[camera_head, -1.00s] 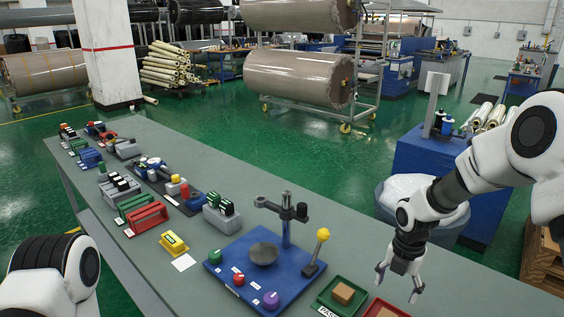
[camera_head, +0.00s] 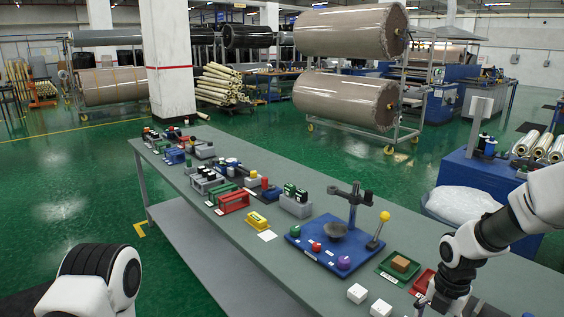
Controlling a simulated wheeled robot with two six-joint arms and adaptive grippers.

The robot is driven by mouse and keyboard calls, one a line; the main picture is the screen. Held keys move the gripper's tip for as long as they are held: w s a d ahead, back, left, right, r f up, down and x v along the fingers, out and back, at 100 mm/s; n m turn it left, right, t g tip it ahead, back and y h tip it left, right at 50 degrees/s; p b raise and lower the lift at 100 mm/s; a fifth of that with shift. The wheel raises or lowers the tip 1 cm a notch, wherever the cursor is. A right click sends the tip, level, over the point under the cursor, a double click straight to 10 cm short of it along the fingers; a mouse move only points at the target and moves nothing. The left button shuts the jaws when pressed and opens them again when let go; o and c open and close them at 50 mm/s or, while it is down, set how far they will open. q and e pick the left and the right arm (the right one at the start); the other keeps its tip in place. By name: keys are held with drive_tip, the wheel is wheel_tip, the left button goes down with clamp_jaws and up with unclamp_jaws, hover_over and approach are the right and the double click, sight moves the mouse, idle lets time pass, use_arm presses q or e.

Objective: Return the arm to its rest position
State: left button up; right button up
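My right arm (camera_head: 505,235) comes in from the right edge, bent downward. Its gripper (camera_head: 438,303) hangs at the bottom edge, over the near right end of the bench, beside the red tray (camera_head: 423,281). Its fingers look spread with nothing between them, and their tips are partly cut off by the frame. Only a rounded black and white part of my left arm (camera_head: 100,278) shows at the lower left; the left gripper is out of view.
The grey bench (camera_head: 225,235) carries a blue test stand (camera_head: 318,255), a green tray (camera_head: 388,275) with a brown block (camera_head: 401,263), and two white cubes (camera_head: 357,293). A blue cabinet (camera_head: 480,178) and bin with white plastic (camera_head: 462,202) stand right. Green floor (camera_head: 60,200) lies clear left.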

drive_tip(key=s+f, duration=0.1)
drive_tip(key=f, duration=0.2)
drive_tip(key=s+f+g, duration=0.1)
drive_tip(key=s+f, duration=0.1)
drive_tip(key=f, duration=0.1)
drive_tip(key=s+f+g, duration=0.1)
drive_tip(key=f, duration=0.2)
drive_tip(key=shift+s+a+f+b, duration=0.1)
drive_tip(key=shift+s+a+b, duration=0.3)
use_arm(q)
wheel_tip(320, 180, down, 3)
drive_tip(key=shift+a+r+b, duration=0.1)
drive_tip(key=shift+r+b, duration=0.1)
drive_tip(key=shift+b, duration=0.7)
use_arm(e)
drive_tip(key=s+a+f+m, duration=0.2)
drive_tip(key=s+f+m, duration=0.3)
drive_tip(key=s+m, duration=0.3)
drive_tip(key=s+a+f+m+t, duration=0.1)
drive_tip(key=s+a+f+m, duration=0.2)
drive_tip(key=s+f+m, duration=0.2)
drive_tip(key=s+a+f+m+t, duration=0.1)
drive_tip(key=s+f+m, duration=0.4)
drive_tip(key=s+m, duration=0.5)
drive_tip(key=a+m, duration=0.1)
drive_tip(key=m, duration=0.2)
drive_tip(key=shift+s+a+f+m, duration=0.25)
drive_tip(key=shift+s+a+m, duration=0.05)
drive_tip(key=shift+a, duration=0.05)
